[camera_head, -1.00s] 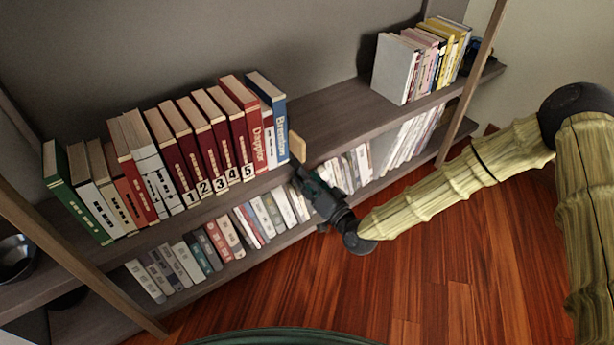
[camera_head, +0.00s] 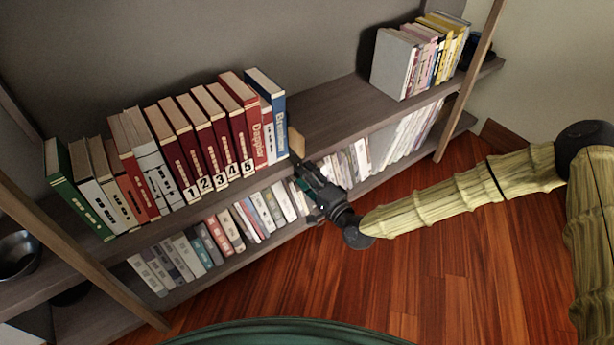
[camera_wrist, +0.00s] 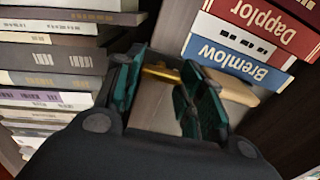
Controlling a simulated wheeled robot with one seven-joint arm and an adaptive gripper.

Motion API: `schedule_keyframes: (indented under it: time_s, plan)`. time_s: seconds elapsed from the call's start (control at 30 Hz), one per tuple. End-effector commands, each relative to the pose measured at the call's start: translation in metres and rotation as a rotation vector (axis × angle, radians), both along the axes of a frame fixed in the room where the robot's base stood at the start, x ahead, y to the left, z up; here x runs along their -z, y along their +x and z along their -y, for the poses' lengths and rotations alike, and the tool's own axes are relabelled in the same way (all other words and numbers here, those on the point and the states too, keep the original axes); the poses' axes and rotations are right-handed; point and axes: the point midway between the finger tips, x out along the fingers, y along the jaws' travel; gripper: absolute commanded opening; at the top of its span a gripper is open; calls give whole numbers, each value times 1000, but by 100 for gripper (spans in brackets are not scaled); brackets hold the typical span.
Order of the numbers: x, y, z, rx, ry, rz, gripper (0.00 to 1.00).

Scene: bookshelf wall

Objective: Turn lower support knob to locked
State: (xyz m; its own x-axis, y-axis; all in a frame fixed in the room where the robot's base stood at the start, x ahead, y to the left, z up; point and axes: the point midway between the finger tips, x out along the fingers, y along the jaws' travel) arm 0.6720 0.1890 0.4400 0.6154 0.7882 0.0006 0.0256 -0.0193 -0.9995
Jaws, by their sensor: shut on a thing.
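A small brass-coloured piece (camera_wrist: 160,72), which looks like the lower support knob, shows between my finger pads in the wrist view. My gripper (camera_wrist: 165,92) has dark green pads and is shut on this piece. The right pad hides part of it, and I cannot read its turn or any locked mark. In the head view my gripper (camera_head: 302,176) is at the front edge of the upper shelf, just below a small wooden block (camera_head: 297,146). The knob itself is hidden there. The block also shows behind the right pad in the wrist view (camera_wrist: 236,87).
A row of books ends in the blue Bremlow book (camera_head: 273,118) beside the block. The lower shelf holds more books (camera_head: 205,245) close to my gripper. Another group (camera_head: 415,62) stands at the right. The upper shelf (camera_head: 335,110) is bare between the groups. A slanted wooden post (camera_head: 470,80) stands right.

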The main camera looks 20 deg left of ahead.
Motion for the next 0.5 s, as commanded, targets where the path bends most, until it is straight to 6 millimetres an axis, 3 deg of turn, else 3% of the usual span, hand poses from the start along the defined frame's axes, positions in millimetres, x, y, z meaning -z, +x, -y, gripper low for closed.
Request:
schedule_keyframes:
  time_s: [0.5]
  plan:
    - [1,0,0,0,29,-40,15]
